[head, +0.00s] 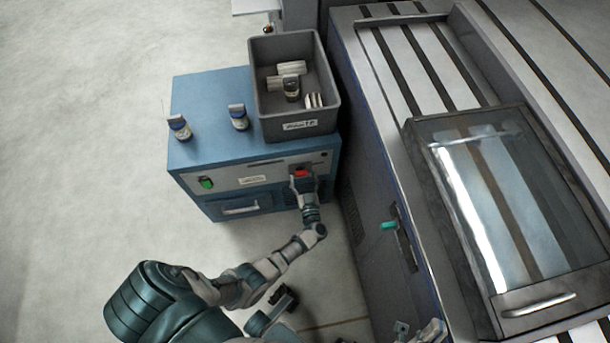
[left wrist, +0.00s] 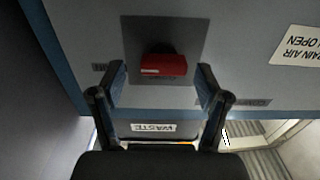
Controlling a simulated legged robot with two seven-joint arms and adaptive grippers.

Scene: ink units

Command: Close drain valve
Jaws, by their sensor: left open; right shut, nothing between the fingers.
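The drain valve's red handle (head: 300,173) is on the front panel of the blue cabinet (head: 190,153), at the panel's right side. In the left wrist view the red handle (left wrist: 163,66) lies crosswise on a dark grey plate (left wrist: 190,38). My left gripper (head: 303,184) is at the handle. In the left wrist view its two fingers (left wrist: 160,78) are open, one to each side of the handle, with gaps showing. Whether they touch it elsewhere is not visible. My right gripper (head: 402,329) is at the bottom edge of the head view, partly cut off, away from the valve.
A grey bin (head: 258,98) with several containers stands on the cabinet. Two small bottles (head: 179,128) (head: 239,117) stand left of it. A green switch (head: 207,183) is on the panel. A large machine (head: 350,130) stands close on the right. Floor at left is clear.

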